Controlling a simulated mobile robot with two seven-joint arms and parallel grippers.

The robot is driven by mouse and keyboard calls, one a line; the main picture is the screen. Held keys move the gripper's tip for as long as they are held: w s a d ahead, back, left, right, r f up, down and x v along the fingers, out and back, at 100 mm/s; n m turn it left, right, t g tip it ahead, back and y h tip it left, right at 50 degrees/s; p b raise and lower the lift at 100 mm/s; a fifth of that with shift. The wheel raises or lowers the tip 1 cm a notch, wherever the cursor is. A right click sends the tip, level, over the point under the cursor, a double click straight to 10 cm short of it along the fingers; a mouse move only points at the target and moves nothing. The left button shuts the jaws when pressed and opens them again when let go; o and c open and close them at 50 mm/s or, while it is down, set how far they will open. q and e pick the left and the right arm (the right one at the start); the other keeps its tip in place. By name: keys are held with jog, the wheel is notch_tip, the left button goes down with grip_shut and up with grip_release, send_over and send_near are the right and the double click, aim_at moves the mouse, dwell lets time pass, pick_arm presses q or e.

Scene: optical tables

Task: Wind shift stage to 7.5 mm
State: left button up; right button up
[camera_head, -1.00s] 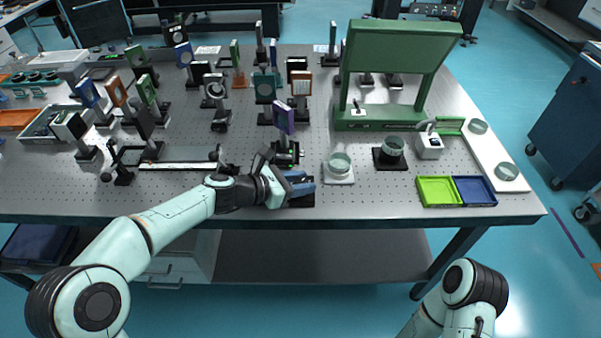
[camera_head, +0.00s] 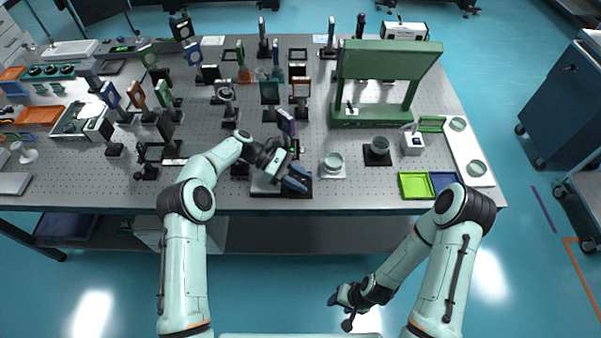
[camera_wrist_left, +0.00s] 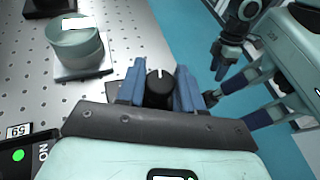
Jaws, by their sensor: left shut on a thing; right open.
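My left gripper (camera_head: 296,180) is over the front middle of the optical table (camera_head: 90,188). In the left wrist view its blue fingers (camera_wrist_left: 159,88) stand on either side of a black round knob (camera_wrist_left: 159,90) with a white mark on top, shut on it. The stage that carries the knob is mostly hidden by the gripper; part of a dark base (camera_head: 268,191) shows beneath it in the head view. No millimetre scale can be read. My right gripper (camera_head: 349,309) is open and empty, low in front of the table.
A white-based glass dish (camera_head: 333,163) stands right of the left gripper, with a dark-based one (camera_head: 377,151) beyond. Green (camera_head: 413,186) and blue trays lie at the front right. Floor is clear around the right gripper.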

pick_arm(q)
jog(key=shift+r+m+g+y, duration=0.1)
jog(key=shift+m+g+y, duration=0.2)
jog(key=shift+m+g, duration=0.45)
jog(key=shift+m+g, duration=0.25)
jog(key=shift+g, duration=0.1)
jog(key=o, duration=1)
jog(key=shift+c, duration=0.2)
